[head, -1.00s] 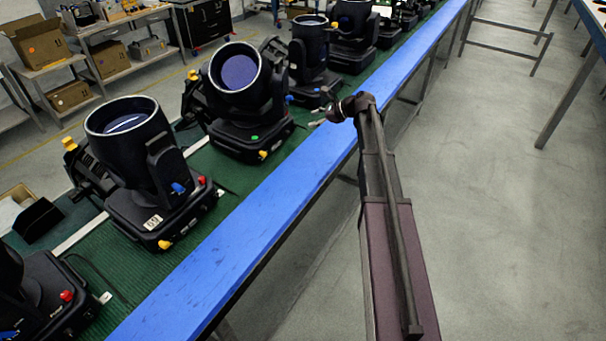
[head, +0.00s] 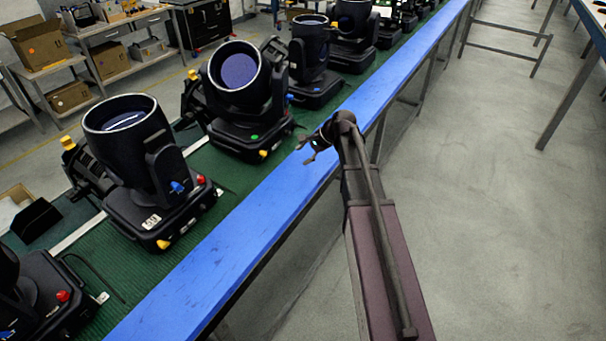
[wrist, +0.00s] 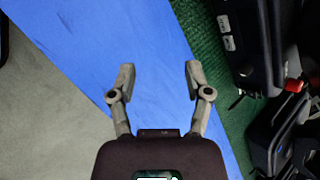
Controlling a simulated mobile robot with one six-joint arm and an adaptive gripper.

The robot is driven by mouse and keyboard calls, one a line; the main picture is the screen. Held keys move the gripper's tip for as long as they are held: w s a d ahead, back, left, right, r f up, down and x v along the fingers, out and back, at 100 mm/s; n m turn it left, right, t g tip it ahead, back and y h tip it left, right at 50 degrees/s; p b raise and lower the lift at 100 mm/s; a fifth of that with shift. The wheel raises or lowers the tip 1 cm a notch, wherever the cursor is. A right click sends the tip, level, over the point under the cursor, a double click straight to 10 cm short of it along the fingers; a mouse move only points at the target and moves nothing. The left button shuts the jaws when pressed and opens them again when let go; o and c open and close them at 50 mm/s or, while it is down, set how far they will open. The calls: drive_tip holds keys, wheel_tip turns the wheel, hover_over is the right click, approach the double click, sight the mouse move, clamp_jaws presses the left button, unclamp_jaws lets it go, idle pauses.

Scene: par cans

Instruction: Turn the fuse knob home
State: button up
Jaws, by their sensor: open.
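My gripper (head: 303,153) is open and empty over the blue table edge, right of the par cans; in the wrist view its spread fingers (wrist: 160,67) have only blue surface between them. The nearest whole par can (head: 128,130) is black and stands on green matting. Its base has a red knob (head: 201,180), a blue knob (head: 177,187) and a yellow knob (head: 163,244). Another par can (head: 238,85) behind it shows a green knob (head: 254,138) and a yellow one (head: 263,153). A red knob (wrist: 294,85) shows at the wrist view's right. I cannot tell which is the fuse knob.
A partly cut-off par can (head: 40,290) with a red knob stands at lower left. More par cans line the table beyond. The blue strip (head: 215,262) along the table edge is clear. Grey floor (head: 480,230) lies open to the right.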

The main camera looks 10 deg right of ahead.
drive_tip(key=s+n, duration=0.1)
drive_tip(key=s+a+f+n, duration=0.1)
drive_tip(key=s, duration=0.1)
drive_tip(key=s+f+h, duration=0.1)
drive_tip(key=shift+s+a+n+g, duration=0.2)
drive_tip(key=shift+n+g, duration=0.2)
drive_tip(key=shift+s+a+f+n+h+b, duration=0.1)
drive_tip(key=shift+s+f+n+h+b, duration=0.15)
drive_tip(key=shift+s, duration=0.2)
drive_tip(key=shift+s+a+f+n+h+b, duration=0.1)
drive_tip(key=shift+s+n+h, duration=0.15)
drive_tip(key=shift+s+n, duration=0.15)
drive_tip(key=shift+s+g, duration=0.3)
drive_tip(key=shift+s, duration=0.05)
drive_tip(key=s+f+n+g+h, duration=0.2)
drive_tip(key=s+n+h, duration=0.3)
drive_tip(key=s+n, duration=0.4)
drive_tip(key=s, duration=0.7)
drive_tip(key=shift+s, duration=0.3)
drive_tip(key=shift+a+f+n, duration=0.1)
drive_tip(key=shift+n, duration=0.15)
